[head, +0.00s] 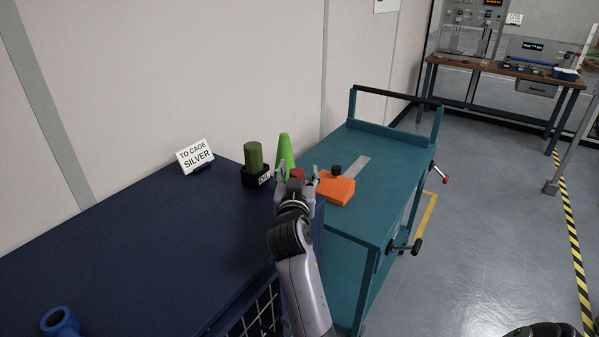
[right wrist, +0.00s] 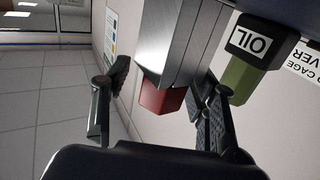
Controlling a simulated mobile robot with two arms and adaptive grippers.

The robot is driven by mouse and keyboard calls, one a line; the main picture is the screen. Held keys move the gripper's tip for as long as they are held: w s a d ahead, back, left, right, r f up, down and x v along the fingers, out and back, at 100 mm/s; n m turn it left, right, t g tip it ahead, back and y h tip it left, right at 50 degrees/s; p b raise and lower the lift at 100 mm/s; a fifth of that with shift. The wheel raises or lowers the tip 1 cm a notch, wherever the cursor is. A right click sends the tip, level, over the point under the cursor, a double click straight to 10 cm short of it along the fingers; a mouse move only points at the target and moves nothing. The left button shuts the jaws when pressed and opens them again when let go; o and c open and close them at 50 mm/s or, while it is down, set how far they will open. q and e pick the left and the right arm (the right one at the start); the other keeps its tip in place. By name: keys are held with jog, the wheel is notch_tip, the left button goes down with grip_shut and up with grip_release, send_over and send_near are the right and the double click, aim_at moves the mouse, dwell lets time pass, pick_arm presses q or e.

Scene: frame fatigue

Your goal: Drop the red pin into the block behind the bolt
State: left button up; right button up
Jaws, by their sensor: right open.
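A small red piece, which looks like the red pin (head: 298,173), shows between the fingers of my right gripper (head: 297,169) at the right end of the navy cabinet. In the right wrist view, the red piece (right wrist: 160,97) lies between the open fingers (right wrist: 164,92), with gaps on both sides. A grey metal block (right wrist: 178,45) stands against it; I cannot tell whether they are joined. An orange block (head: 336,190) with a black knob (head: 336,169) is just right of the gripper. I cannot identify the bolt for certain. My left gripper is not in view.
A green cylinder (head: 254,155) in a black holder labelled OIL (head: 256,176) and a green cone (head: 285,152) stand close left of the gripper. A sign (head: 195,156) sits behind on the navy cabinet (head: 130,240). The teal cart (head: 385,170) has free room on top.

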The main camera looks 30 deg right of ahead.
jog(key=shift+s+a+r, duration=0.3)
jog(key=shift+s+r, duration=0.05)
jog(key=shift+s+a, duration=0.1)
jog(key=shift+a, duration=0.1)
jog(key=c, duration=0.4)
jog(key=shift+d, duration=0.1)
jog(key=shift+c, duration=0.7)
jog(key=c, duration=0.4)
jog(key=shift+r, duration=0.1)
jog(key=c, duration=0.3)
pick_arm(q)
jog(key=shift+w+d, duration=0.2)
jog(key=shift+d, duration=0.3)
pick_arm(e)
jog(key=shift+c, duration=0.2)
jog(key=shift+r, duration=0.1)
jog(key=shift+r, duration=0.6)
pick_arm(q)
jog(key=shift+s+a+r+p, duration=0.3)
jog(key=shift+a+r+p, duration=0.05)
jog(key=shift+p, duration=0.05)
pick_arm(e)
notch_tip(320, 180, up, 18)
jog(key=shift+r, duration=0.25)
